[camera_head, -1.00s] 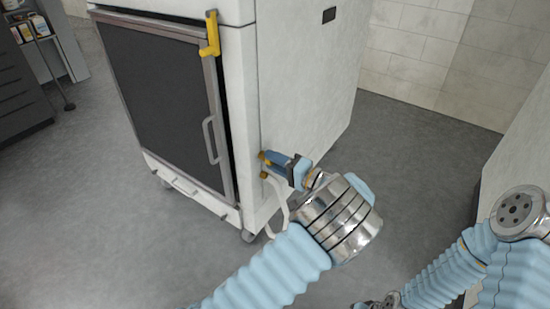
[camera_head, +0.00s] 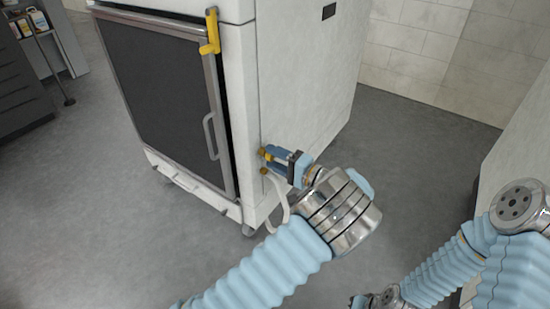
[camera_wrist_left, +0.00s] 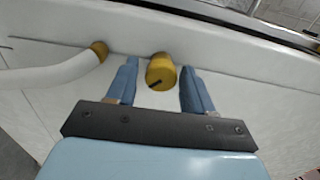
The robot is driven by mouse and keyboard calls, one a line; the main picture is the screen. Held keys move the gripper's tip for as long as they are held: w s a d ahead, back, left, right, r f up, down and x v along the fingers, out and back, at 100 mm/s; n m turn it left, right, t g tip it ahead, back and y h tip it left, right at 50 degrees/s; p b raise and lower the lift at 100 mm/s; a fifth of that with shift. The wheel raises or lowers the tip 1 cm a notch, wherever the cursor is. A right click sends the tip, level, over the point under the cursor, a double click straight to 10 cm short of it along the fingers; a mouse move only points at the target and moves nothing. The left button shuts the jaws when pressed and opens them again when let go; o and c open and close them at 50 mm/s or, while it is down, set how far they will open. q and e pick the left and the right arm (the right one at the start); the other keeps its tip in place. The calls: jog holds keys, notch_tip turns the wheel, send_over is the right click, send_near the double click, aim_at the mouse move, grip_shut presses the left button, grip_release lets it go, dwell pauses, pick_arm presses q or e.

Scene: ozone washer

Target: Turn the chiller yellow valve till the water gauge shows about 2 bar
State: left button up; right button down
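The yellow valve (camera_wrist_left: 160,72) is a short round knob with a dark mark on the white side of the chiller (camera_head: 300,90). In the left wrist view it sits between the two blue fingers of my left gripper (camera_wrist_left: 158,88), with a gap on each side. My left gripper (camera_head: 270,160) is open at the chiller's lower front corner in the head view, where its fingers partly hide the valve. I cannot make out a water gauge in any view. My right arm shows at the lower right, but its gripper is not visible.
A white hose (camera_wrist_left: 55,72) with a brass-coloured end (camera_wrist_left: 99,51) joins the panel left of the valve. A yellow handle (camera_head: 210,35) is on the chiller's upper front. A dark cabinet (camera_head: 20,90) stands at far left. Grey floor (camera_head: 400,140) is clear right of the chiller.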

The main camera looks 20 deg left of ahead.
pick_arm(q)
jog(key=shift+o, duration=0.7)
jog(key=v, duration=1.4)
jog(key=shift+a, duration=0.2)
